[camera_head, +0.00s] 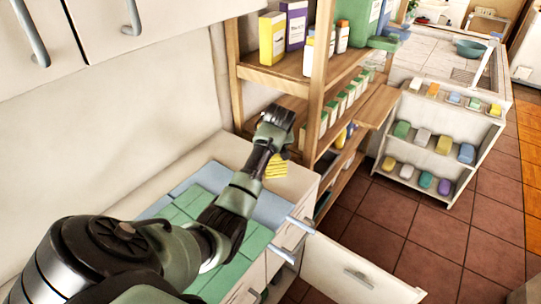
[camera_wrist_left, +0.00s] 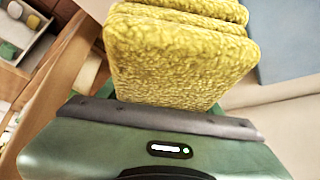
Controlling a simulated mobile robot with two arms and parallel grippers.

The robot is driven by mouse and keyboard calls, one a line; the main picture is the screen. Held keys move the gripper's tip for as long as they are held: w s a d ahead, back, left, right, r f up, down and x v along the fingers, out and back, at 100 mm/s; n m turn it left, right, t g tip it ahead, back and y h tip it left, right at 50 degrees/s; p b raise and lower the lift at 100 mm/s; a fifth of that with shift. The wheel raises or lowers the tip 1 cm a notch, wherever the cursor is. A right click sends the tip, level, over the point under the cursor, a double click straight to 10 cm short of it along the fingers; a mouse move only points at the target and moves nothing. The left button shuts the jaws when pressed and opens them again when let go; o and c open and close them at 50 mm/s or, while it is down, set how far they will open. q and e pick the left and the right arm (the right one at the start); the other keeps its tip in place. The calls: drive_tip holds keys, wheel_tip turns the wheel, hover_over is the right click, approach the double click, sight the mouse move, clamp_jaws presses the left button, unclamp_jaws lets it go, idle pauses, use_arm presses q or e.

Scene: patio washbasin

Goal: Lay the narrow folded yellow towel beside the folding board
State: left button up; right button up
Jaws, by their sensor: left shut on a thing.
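My left gripper (camera_head: 276,155) is shut on the folded yellow towel (camera_head: 277,170), above the right end of the counter. In the left wrist view the towel (camera_wrist_left: 180,58) fills the top middle, thick and fuzzy, with several stacked layers. The part inside the jaws is hidden. A flat green panelled surface, which looks like the folding board (camera_head: 182,212), lies on the counter to the left of the towel, with light blue areas at its back and right. My left arm covers much of it. My right gripper is not in view.
A wooden shelf (camera_head: 318,95) with boxes and bottles stands close behind and right of the gripper. Below the counter, a white drawer or door front (camera_head: 355,270) stands out. A white rack (camera_head: 437,145) with colored items stands farther right. A pale counter strip (camera_head: 292,180) is bare.

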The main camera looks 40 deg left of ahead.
use_arm(q)
drive_tip(key=shift+f, duration=2.4)
drive_tip(key=shift+f, duration=0.2)
drive_tip(key=o, duration=1.6)
drive_tip(key=shift+r, duration=0.1)
drive_tip(key=shift+r, duration=0.2)
drive_tip(key=v, duration=1.2)
drive_tip(key=shift+w, duration=0.1)
